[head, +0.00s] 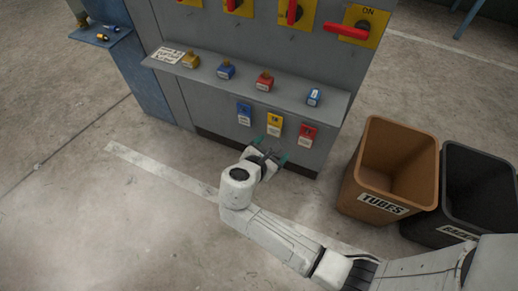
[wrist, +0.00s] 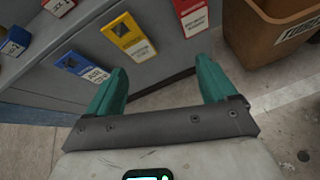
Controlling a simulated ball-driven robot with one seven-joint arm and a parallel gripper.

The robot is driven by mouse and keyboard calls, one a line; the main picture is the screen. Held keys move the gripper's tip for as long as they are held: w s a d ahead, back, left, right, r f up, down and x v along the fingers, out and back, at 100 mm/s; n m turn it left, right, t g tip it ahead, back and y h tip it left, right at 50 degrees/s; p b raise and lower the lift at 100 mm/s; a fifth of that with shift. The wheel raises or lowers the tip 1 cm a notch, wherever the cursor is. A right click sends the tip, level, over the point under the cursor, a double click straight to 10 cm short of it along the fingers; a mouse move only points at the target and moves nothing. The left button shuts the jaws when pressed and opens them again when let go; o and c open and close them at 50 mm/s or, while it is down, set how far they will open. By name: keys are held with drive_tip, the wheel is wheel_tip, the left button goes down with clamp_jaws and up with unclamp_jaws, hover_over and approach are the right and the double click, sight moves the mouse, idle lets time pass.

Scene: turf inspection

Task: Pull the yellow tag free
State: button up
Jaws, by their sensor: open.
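The yellow tag (head: 274,124) hangs on the grey cabinet's front below its shelf, between a blue tag (head: 244,114) and a red tag (head: 307,135). In the wrist view the yellow tag (wrist: 129,36) is ahead of my gripper, up and a little left of the gap between the fingers. My gripper (head: 271,152) is open and empty, with teal fingers apart, just below the tags in the head view. The fingers (wrist: 160,82) do not appear to touch any tag. The blue tag (wrist: 80,65) is beyond the left finger and the red tag (wrist: 190,15) is above the right finger.
The cabinet's shelf (head: 235,83) holds several padlock-like items and a written card. Red switches on yellow plates (head: 359,28) sit above. A brown bin (head: 391,172) labelled TUBES and a black bin (head: 478,195) stand right of the cabinet. The floor at left is clear.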

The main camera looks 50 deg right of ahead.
sight(274, 124)
drive_tip(key=w+d+f+n+b, duration=0.1)
drive_tip(key=w+d, duration=0.1)
drive_tip(key=w+d+f+n+t+h, duration=0.1)
drive_tip(key=w+d, duration=0.1)
drive_tip(key=d, duration=0.1)
drive_tip(key=w+d+f+n+b, duration=0.1)
drive_tip(key=w+d, duration=0.2)
drive_tip(key=shift+d+f+n+b, duration=0.2)
drive_tip(key=shift+n+b, duration=0.1)
drive_tip(key=shift+n, duration=0.1)
drive_tip(key=shift+r, duration=0.1)
drive_tip(key=c, duration=1.1)
